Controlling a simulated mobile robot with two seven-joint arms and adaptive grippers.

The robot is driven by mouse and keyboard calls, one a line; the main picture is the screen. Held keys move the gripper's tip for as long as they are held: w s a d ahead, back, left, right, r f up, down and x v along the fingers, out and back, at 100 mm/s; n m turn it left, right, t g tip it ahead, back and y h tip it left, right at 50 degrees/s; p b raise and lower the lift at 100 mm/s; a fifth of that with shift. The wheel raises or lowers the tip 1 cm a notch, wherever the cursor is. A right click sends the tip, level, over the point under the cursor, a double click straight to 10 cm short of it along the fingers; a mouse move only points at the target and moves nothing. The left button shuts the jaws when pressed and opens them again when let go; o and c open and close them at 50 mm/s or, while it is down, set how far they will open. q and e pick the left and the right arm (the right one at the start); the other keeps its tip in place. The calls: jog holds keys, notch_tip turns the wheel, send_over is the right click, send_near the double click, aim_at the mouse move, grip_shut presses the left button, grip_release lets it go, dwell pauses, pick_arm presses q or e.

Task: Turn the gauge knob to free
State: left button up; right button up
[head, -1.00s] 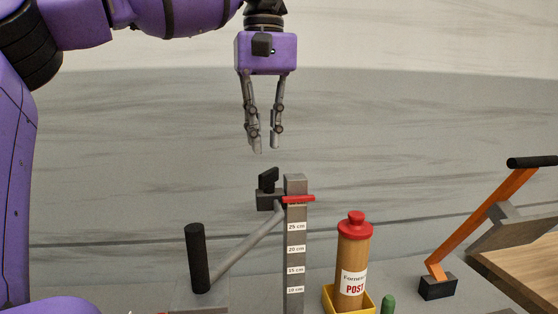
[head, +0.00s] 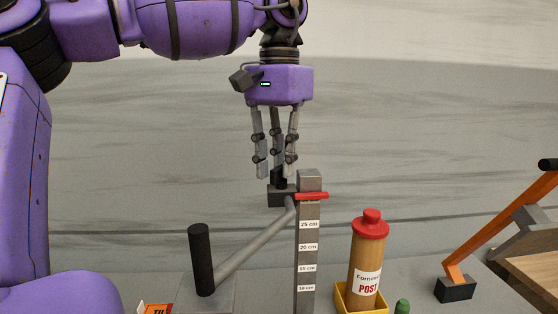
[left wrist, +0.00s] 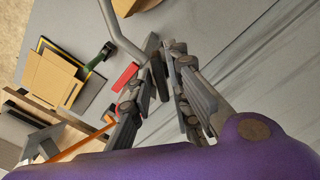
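The gauge is a grey upright post (head: 308,240) with centimetre labels and a red pointer (head: 312,196) near its top. The gauge knob (head: 278,184), a black handle on a dark block, sits just left of the post top. My left gripper (head: 276,174) points down over the knob, its fingers on either side of the handle. In the left wrist view a dark bar, seemingly the knob (left wrist: 159,78), lies between the fingers, which look apart; contact is unclear. The fingers partly hide the knob. My right gripper is not in view.
A grey lever with a black grip (head: 201,260) rises left of the post. A red-capped POST bottle (head: 366,265) stands in a yellow holder (head: 347,296) to the right. An orange lever (head: 500,225) is farther right. The wall behind is clear.

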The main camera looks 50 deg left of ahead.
pick_arm(q)
jog(key=shift+w+f, duration=0.1)
jog(key=shift+f, duration=0.25)
grip_shut()
jog(key=shift+n, duration=0.3)
jog(key=n, duration=0.3)
jog(key=shift+d, duration=0.1)
jog(key=shift+n, duration=1.8)
